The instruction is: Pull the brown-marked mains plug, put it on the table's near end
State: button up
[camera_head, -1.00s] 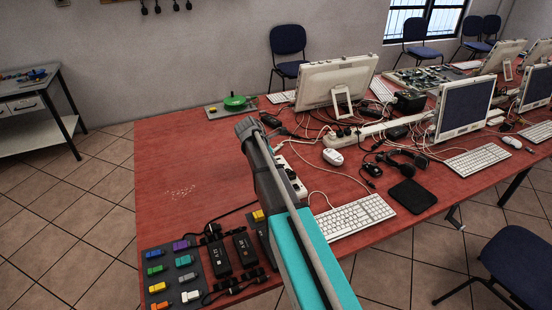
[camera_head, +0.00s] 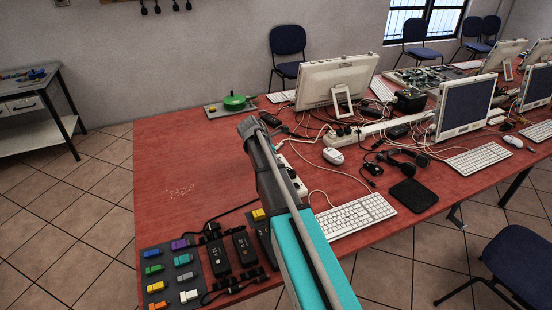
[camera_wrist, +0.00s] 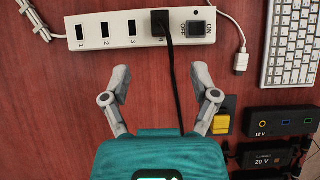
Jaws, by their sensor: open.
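A black plug (camera_wrist: 160,22) sits in the fourth socket of a white power strip (camera_wrist: 100,30), beside its ON/OFF switch. I cannot make out a brown mark on the plug. Its black cord (camera_wrist: 174,90) runs down between my fingers. My gripper (camera_wrist: 160,84) is open and empty, with one finger on each side of the cord, short of the strip and plug. In the head view my arm hides the gripper and most of the strip; part of the strip (camera_head: 287,178) shows beside the arm. The red table (camera_head: 180,160) has its near end at the bottom left.
A dark panel of coloured blocks (camera_head: 170,280) covers the near-end corner. A keyboard (camera_head: 355,215) lies to the right.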

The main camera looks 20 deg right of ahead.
aim_at(291, 172)
jog(key=shift+b+x, duration=4.8)
jog(key=shift+x, duration=1.25)
jog(key=shift+c, duration=0.3)
grip_shut()
